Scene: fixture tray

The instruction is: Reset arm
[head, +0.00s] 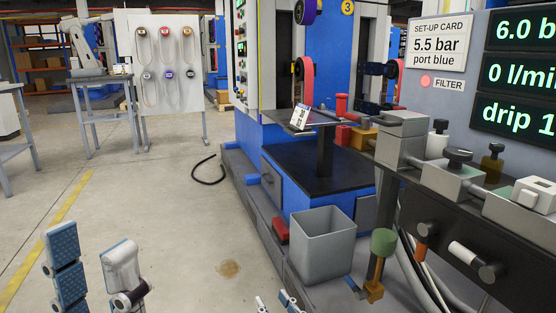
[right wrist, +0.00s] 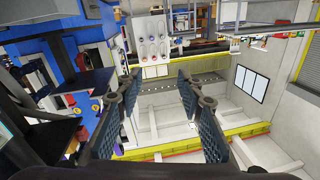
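My left gripper (head: 90,246) shows at the lower left of the head view. Its two fingers, one with blue textured pads and one pale grey, stand apart above the bare floor with nothing between them. My right gripper (head: 275,304) shows only as fingertips at the bottom edge of the head view, in front of the grey bin (head: 323,243). In the right wrist view the right gripper (right wrist: 158,88) has its two blue-padded fingers wide apart and nothing between them.
A blue machine (head: 308,190) with a dark shelf stands in the centre. At right is a bench with grey valve blocks (head: 401,140), a green knob (head: 384,242) and a display panel (head: 480,60). A black hose (head: 208,180) lies on the floor. The floor at left is open.

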